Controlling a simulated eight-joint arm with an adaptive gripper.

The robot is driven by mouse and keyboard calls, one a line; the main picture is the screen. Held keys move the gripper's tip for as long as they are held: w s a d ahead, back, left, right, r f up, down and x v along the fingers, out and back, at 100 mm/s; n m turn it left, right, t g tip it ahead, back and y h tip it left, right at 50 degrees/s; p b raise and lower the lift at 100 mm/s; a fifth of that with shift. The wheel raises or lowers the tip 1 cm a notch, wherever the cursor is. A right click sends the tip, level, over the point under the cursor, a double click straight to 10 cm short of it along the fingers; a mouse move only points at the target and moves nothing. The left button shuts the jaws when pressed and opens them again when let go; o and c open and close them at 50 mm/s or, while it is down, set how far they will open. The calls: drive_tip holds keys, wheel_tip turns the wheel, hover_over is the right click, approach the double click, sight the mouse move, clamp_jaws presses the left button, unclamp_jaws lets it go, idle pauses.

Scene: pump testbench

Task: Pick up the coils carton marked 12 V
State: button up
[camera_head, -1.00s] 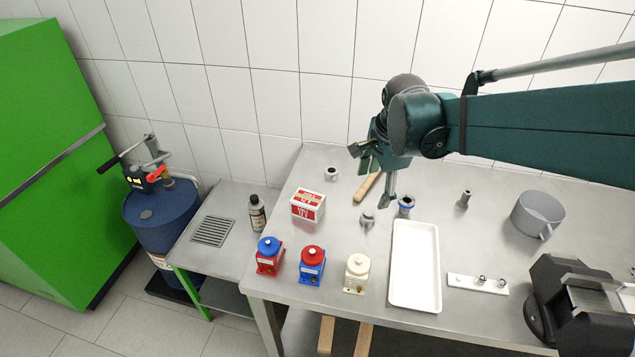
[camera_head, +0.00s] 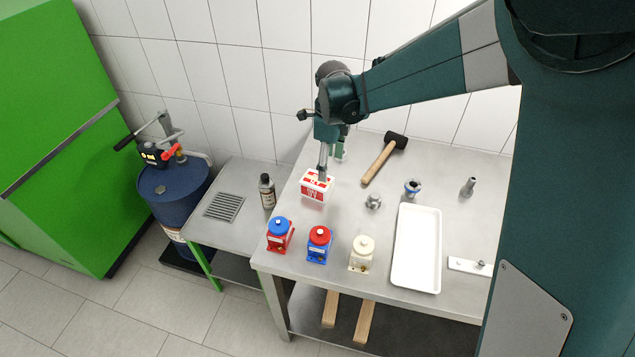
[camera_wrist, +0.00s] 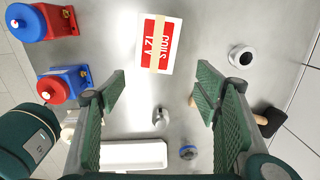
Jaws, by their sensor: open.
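The coils carton (camera_head: 313,190) is a small red and white box on the steel table, left of the middle. In the wrist view the carton (camera_wrist: 153,50) shows its top, with a tan tape strip and the words COILS and 12 V. My gripper (camera_head: 325,168) hangs over the carton's back part and hides some of it in the head view. In the wrist view my gripper (camera_wrist: 161,88) is open and empty. The carton lies beyond the fingertips there, roughly in line with the gap between them.
Red-blue pump units (camera_head: 280,234) (camera_head: 319,243) and a cream one (camera_head: 361,253) stand in front of the carton. A bottle (camera_head: 267,191) stands left, a metal fitting (camera_head: 373,201) right. A mallet (camera_head: 384,157) lies behind right, and a white tray (camera_head: 417,250) further right.

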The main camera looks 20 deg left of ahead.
sight(317, 182)
drive_tip(key=shift+m, duration=0.7)
drive_tip(key=shift+w+a+f+p, duration=0.15)
drive_tip(key=shift+a+f, duration=0.25)
drive_tip(key=shift+a, duration=0.25)
drive_tip(key=shift+s+a+f+p, duration=0.1)
drive_tip(key=shift+a+f, duration=0.35)
drive_tip(key=shift+a, duration=0.15)
drive_tip(key=shift+w+a+f+p, duration=0.15)
drive_tip(key=shift+a+f, duration=0.25)
drive_tip(key=shift+a, duration=0.25)
drive_tip(key=shift+f, duration=1.3)
drive_tip(key=shift+s+f, duration=0.15)
drive_tip(key=shift+f, duration=1.15)
drive_tip(key=shift+s+f, duration=0.1)
drive_tip(key=shift+f, duration=1.2)
drive_tip(key=c, duration=1.3)
drive_tip(key=shift+o, duration=0.2)
drive_tip(key=shift+r, duration=0.15)
